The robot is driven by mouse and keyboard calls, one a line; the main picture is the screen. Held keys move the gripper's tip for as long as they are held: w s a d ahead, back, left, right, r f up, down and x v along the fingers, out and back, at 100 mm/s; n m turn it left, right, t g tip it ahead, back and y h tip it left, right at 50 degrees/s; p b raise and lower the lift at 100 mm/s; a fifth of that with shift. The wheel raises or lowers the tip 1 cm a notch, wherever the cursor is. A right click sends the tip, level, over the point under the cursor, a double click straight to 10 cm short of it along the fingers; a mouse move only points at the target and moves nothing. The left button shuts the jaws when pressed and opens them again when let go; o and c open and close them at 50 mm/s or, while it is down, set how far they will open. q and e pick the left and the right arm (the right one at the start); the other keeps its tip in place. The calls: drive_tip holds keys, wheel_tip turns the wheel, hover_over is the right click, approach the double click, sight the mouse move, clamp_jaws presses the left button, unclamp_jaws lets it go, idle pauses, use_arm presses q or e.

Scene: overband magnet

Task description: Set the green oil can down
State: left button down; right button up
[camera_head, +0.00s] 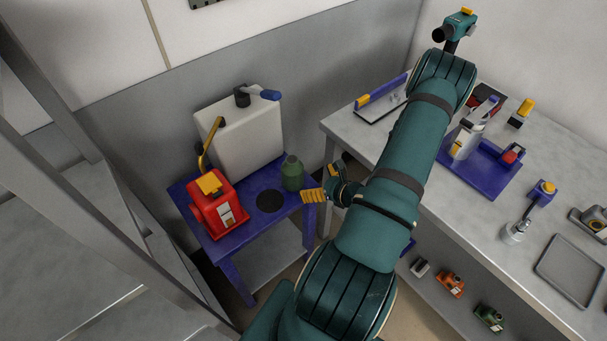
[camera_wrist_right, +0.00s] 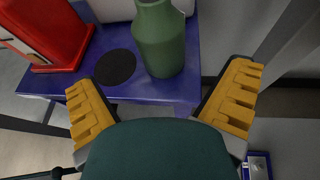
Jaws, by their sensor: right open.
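The green oil can (camera_head: 292,173) stands upright on the small blue table (camera_head: 246,214), to the right of a round black spot (camera_head: 270,201) on its top. In the right wrist view the green can (camera_wrist_right: 161,42) stands ahead of the fingers, just right of the black spot (camera_wrist_right: 115,67). My right gripper (camera_head: 326,183) is beside the table's right edge. My left gripper is not in view.
A red can (camera_head: 217,206) with a yellow spout and a white canister (camera_head: 240,135) share the blue table. A grey workbench (camera_head: 461,211) with several tools stands to the right, with small coloured items on its lower shelf. A grey metal frame (camera_head: 75,115) is at the left.

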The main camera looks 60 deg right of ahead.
drive_tip(key=shift+v, duration=1.2)
